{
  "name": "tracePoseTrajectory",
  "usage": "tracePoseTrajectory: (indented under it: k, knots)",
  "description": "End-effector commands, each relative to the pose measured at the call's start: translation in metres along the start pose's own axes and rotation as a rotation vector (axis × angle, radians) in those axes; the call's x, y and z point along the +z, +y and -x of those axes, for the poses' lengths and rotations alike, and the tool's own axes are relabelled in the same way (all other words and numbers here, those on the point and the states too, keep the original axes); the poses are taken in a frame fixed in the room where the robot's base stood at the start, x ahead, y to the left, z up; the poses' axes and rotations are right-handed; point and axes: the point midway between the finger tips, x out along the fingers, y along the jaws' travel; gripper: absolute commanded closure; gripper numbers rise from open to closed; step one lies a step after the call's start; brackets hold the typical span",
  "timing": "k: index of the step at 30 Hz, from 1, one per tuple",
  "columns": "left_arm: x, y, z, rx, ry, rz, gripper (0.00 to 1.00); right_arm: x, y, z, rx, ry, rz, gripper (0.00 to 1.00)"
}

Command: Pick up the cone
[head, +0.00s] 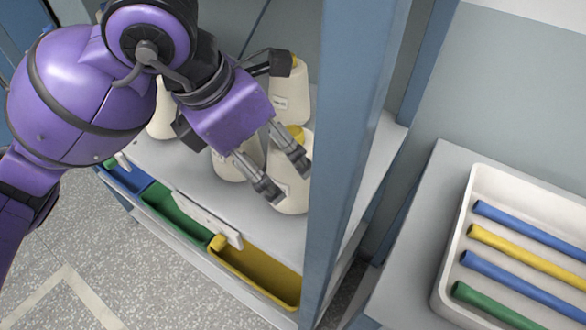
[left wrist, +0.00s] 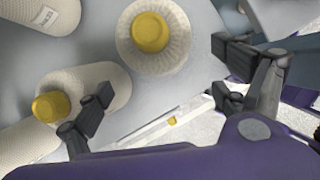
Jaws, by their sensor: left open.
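Several cream yarn cones with yellow tips stand on a grey shelf in the cabinet. In the head view the front right cone (head: 292,200) shows behind my left gripper (head: 284,176), which partly covers it. A second cone (head: 229,168) is left of it, and another cone (head: 291,100) is farther back. My left gripper is open and empty. In the left wrist view, a cone (left wrist: 152,55) seen from above lies ahead between the spread fingers (left wrist: 165,98). Another cone (left wrist: 108,80) is partly behind the left finger. I cannot tell whether any finger touches a cone. My right gripper is out of view.
The shelf's front edge has blue (head: 128,178), green (head: 175,217) and yellow bins (head: 255,275) below. A blue cabinet post (head: 345,150) stands close right of the gripper. A white tray (head: 449,255) with coloured rods is at the right.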

Motion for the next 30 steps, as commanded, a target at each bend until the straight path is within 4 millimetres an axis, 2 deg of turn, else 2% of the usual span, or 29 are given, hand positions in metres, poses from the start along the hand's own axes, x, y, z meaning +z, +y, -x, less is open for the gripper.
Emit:
tracePoseTrajectory:
  k: [6,9,12,20,30]
  knots:
    - [0.032,-0.002,-0.014,-0.003,0.000,-0.002,0.10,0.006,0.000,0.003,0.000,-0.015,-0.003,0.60]
    - [0.029,-0.001,-0.032,-0.004,0.002,0.001,0.10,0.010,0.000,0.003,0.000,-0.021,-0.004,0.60]
    - [0.028,-0.001,-0.041,-0.003,0.002,0.000,0.10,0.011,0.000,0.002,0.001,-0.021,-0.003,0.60]
    - [0.029,-0.001,-0.042,-0.001,0.000,-0.001,0.10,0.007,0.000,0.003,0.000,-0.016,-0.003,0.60]
    - [0.029,0.000,-0.042,-0.001,0.000,-0.001,0.53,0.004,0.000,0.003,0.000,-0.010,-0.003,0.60]
